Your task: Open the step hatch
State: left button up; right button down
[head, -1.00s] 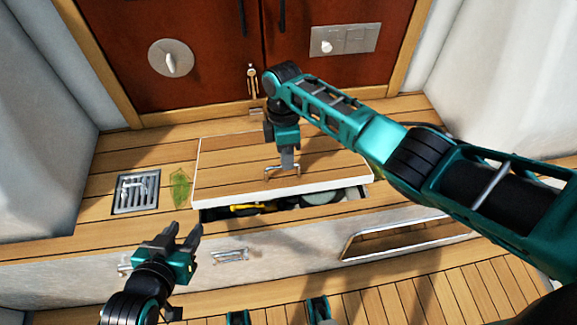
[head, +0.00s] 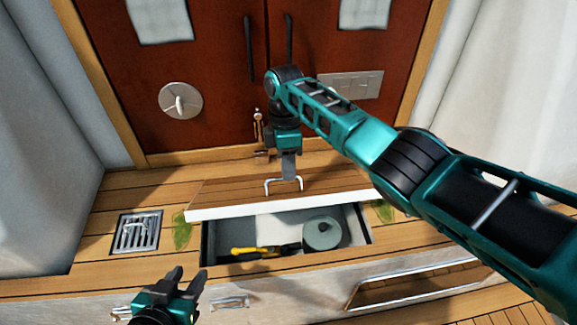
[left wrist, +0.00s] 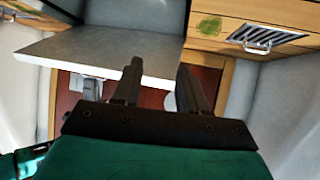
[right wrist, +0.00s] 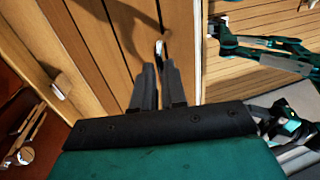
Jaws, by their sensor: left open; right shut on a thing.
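The step hatch (head: 325,202) is a wood-planked lid with a white front edge, tilted up at the front over an open compartment. A metal handle (head: 284,184) stands on its top near the front edge. My right gripper (head: 287,178) is shut on this handle; in the right wrist view, its fingers (right wrist: 158,75) meet at the handle. My left gripper (head: 186,284) is open and empty in front of the step, apart from the hatch. The left wrist view shows its spread fingers (left wrist: 155,85) and the lid's pale underside (left wrist: 110,45) beyond.
The compartment (head: 265,228) holds a yellow-handled tool (head: 255,251) and a round grey-green lidded thing (head: 322,234). A metal drain grate (head: 137,232) lies left of the hatch. Red doors (head: 215,80) stand behind. A latch (head: 230,302) is on the step's front face.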

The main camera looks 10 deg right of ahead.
jog(key=c, duration=1.6)
grip_release()
jog(key=shift+w+d+f, duration=0.3)
jog(key=shift+w+f, duration=0.1)
jog(key=shift+f, duration=0.1)
jog(key=shift+o, duration=0.7)
jog(key=shift+w+f, duration=0.2)
jog(key=shift+o, duration=0.8)
jog(key=shift+w, duration=0.1)
jog(key=shift+o, duration=0.5)
jog(key=shift+a+r, duration=0.1)
pick_arm(q)
jog(key=shift+s+a+p, duration=0.15)
jog(key=shift+a+p, duration=0.45)
jog(key=shift+p, duration=0.45)
pick_arm(e)
jog(key=v, duration=1.3)
jog(key=shift+s+a, duration=0.2)
jog(key=shift+s, duration=0.1)
